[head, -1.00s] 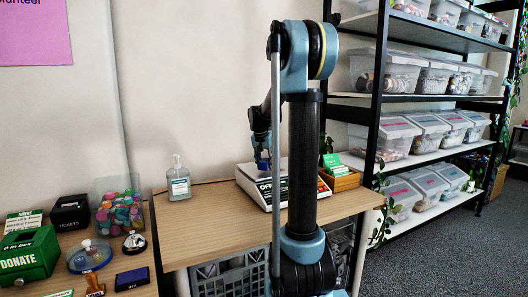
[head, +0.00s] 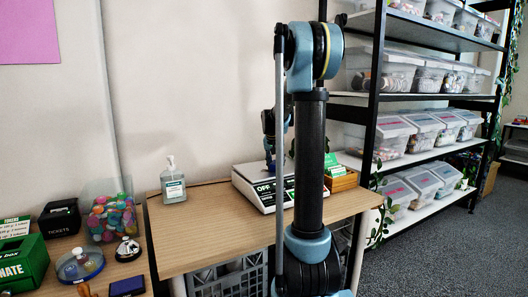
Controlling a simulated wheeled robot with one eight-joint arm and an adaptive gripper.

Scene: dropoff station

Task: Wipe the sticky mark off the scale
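The scale (head: 247,186) stands on the wooden table, with a pale top plate and a dark front panel reading "OFF". My arm's dark upright link crosses in front of its right part. My gripper (head: 271,166) points down at the top of the scale, partly behind my arm. Its fingers are too small and covered to show whether they are open or what they hold. I cannot make out a sticky mark or a wiping cloth.
A sanitizer bottle (head: 173,181) stands left of the scale on the table (head: 205,228). A wooden card box (head: 341,180) stands at its right. A lower table at left holds a green donation box (head: 22,262) and a tub of colourful items (head: 112,213). Shelves (head: 373,100) stand at right.

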